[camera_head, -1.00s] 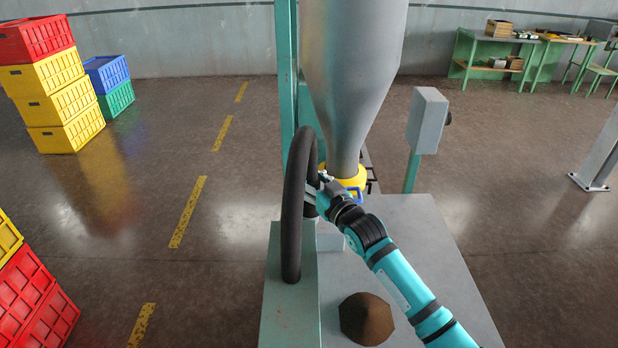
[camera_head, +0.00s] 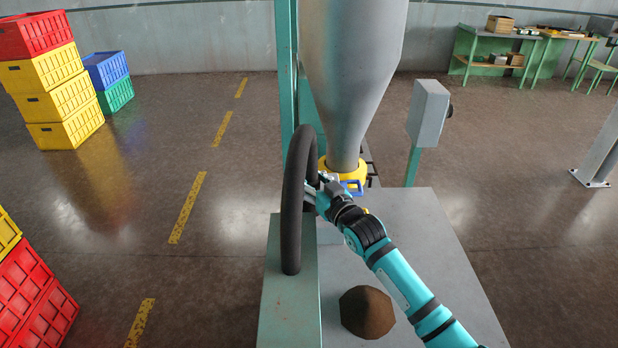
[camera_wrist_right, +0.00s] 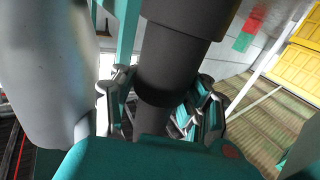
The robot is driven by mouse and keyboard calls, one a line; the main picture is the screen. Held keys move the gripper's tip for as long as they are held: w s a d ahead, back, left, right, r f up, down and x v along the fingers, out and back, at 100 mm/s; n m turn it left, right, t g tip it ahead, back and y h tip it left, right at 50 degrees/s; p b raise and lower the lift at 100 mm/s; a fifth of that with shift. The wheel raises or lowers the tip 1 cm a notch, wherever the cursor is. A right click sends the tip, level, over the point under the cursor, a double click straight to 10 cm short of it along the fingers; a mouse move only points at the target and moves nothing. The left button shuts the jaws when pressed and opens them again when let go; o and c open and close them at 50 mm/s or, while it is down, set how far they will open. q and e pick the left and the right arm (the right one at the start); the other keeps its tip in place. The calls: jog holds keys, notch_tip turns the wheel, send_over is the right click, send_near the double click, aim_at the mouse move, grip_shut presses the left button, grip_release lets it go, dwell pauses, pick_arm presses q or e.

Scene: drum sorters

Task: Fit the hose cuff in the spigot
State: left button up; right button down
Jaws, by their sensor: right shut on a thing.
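A thick black hose (camera_head: 291,215) arches up from the green stand and bends over toward my right gripper. My right gripper (camera_head: 314,194) is beside the hose's upper bend, left of the yellow collar. In the right wrist view, my right gripper (camera_wrist_right: 163,84) is shut on the hose cuff (camera_wrist_right: 168,66), a dark, wider sleeve between its fingers. A yellow collar (camera_head: 327,172) with a blue latch (camera_head: 353,187) sits at the bottom of the grey hopper (camera_head: 352,80). I cannot make out the spigot's opening. My left gripper is not in view.
A green stand (camera_head: 290,310) and grey platform (camera_head: 440,270) lie below the arm. A brown faceted lump (camera_head: 367,312) sits on the platform. A grey box (camera_head: 428,112) on a green post stands to the right. Stacked crates (camera_head: 60,100) are far left.

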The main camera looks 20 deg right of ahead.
jog(key=shift+f, duration=0.5)
jog(key=c, duration=0.5)
grip_release()
jog(key=shift+c, duration=0.2)
notch_tip(320, 180, up, 10)
jog(key=shift+r, duration=0.1)
